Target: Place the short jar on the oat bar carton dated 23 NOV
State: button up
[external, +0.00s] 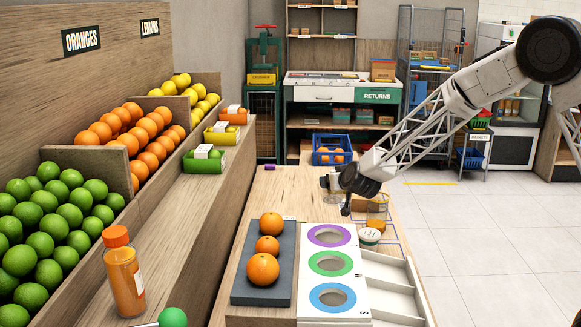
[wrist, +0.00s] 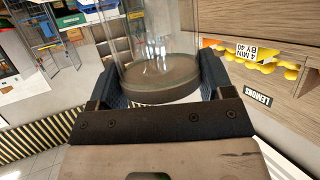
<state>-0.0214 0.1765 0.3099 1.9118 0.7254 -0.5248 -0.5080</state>
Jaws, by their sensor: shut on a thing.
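My gripper (wrist: 152,88) is shut on a clear glass jar (wrist: 152,55) with a flat brown end. The jar lies between the two dark fingers in the wrist view, and its far end runs out of the top of the frame. I cannot tell its full height. In the external view my gripper (external: 344,204) is above the far right part of the wooden counter, small and partly hidden by my wrist. No oat bar carton with a readable 23 NOV date shows in either view.
A white panel with coloured rings (external: 313,263) and a dark tray (external: 244,282) of oranges fill the near part.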

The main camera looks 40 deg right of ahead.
jog(key=d+r+n+y, duration=0.1)
jog(key=d+r, duration=0.1)
jog(key=d, duration=0.8)
jog(key=w+d+r+n+y, duration=0.1)
jog(key=d+r, duration=0.2)
jog(key=d, duration=0.7)
jog(key=shift+d+r+t, duration=0.25)
jog(key=shift+d+t, duration=0.05)
jog(key=shift+t, duration=0.1)
jog(key=shift+f, duration=0.1)
jog(key=shift+f, duration=3)
jog(key=shift+f, duration=1.9)
jog(key=shift+f, duration=0.15)
